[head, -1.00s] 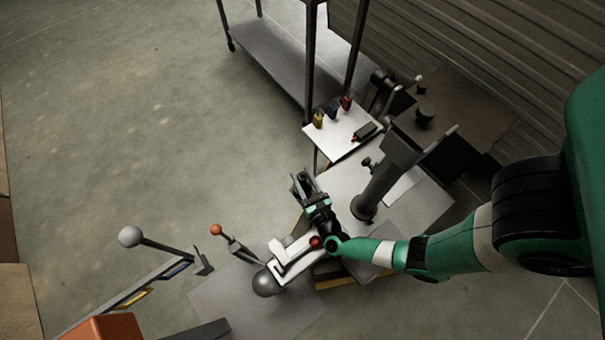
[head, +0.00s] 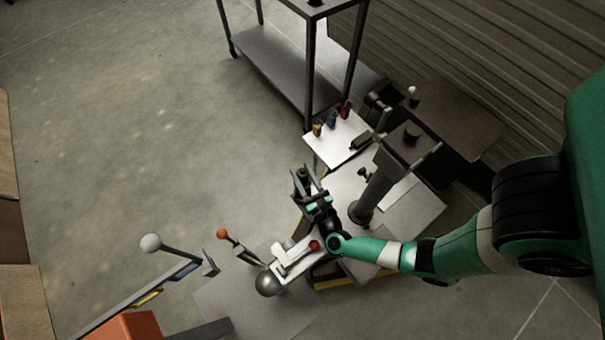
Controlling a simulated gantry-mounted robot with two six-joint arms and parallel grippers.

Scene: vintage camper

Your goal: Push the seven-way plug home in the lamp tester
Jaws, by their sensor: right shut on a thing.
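My right gripper (head: 302,181) is at the middle of the head view, on the end of my green arm that comes in from the right. Its jaws are shut on a small dark thing (head: 303,172), which looks like the seven-way plug; the fingers partly hide it. The gripper is above the floor side of the trailer's front, left of a grey post. I cannot single out the lamp tester for certain. A white panel (head: 325,154) with small yellow, blue and red pieces lies up and right of the gripper, apart from it. My left gripper is not in view.
A metal shelf cart (head: 265,62) stands behind. The grey jack post (head: 377,188) is close right of my gripper. A round hitch ball (head: 267,283), a red knob (head: 314,245), an orange-knobbed lever (head: 222,234) and a white-knobbed lever (head: 151,243) are nearer. Open floor (head: 110,130) is left.

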